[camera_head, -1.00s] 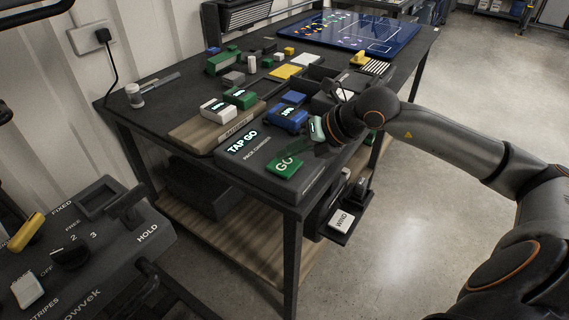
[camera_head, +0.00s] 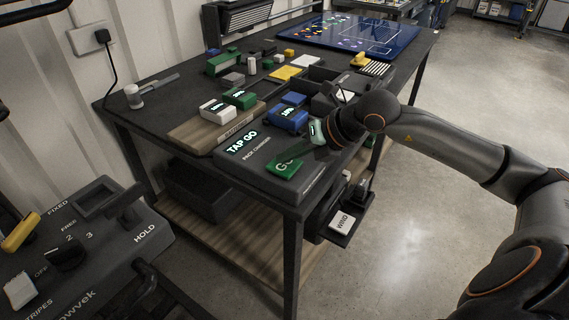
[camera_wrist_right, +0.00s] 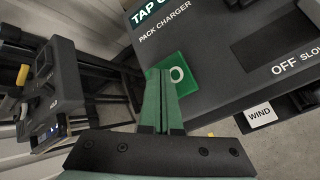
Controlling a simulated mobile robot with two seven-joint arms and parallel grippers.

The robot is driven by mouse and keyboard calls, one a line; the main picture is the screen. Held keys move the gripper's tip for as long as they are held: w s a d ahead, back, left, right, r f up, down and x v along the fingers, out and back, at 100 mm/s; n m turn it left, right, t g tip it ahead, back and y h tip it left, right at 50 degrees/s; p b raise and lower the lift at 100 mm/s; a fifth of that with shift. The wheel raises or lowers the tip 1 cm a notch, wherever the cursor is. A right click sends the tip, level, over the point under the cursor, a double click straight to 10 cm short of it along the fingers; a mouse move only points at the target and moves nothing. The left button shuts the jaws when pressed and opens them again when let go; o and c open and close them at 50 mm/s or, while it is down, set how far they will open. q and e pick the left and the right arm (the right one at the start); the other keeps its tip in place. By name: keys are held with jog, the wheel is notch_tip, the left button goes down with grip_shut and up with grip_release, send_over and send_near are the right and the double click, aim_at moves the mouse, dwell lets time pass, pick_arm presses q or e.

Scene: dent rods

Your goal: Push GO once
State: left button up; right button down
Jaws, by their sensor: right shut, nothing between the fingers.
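The green GO button (camera_head: 279,169) sits on the sloped front of the dark pack charger (camera_head: 252,176), whose screen (camera_head: 242,142) reads TAP GO. My right gripper (camera_head: 298,156) is shut and empty, its green fingers reaching over the button's right side and partly covering its lettering. In the right wrist view the closed fingers (camera_wrist_right: 158,74) overlap the left part of the GO button (camera_wrist_right: 181,74), with the O showing beside them. I cannot tell whether the tips touch it. My left gripper is not in view.
Blue and green packs (camera_head: 287,118) and a white pack (camera_head: 217,111) stand behind the charger screen. A separate control panel (camera_head: 110,245) stands at the lower left. Floor at right is clear.

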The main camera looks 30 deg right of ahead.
aim_at(289, 166)
jog(key=shift+f+b, duration=0.35)
jog(key=shift+b, duration=0.05)
jog(key=shift+r, duration=0.1)
dwell(0.5)
jog(key=shift+r+p, duration=0.6)
jog(key=shift+r, duration=0.25)
jog(key=shift+r+p, duration=1.75)
jog(key=shift+r, duration=0.8)
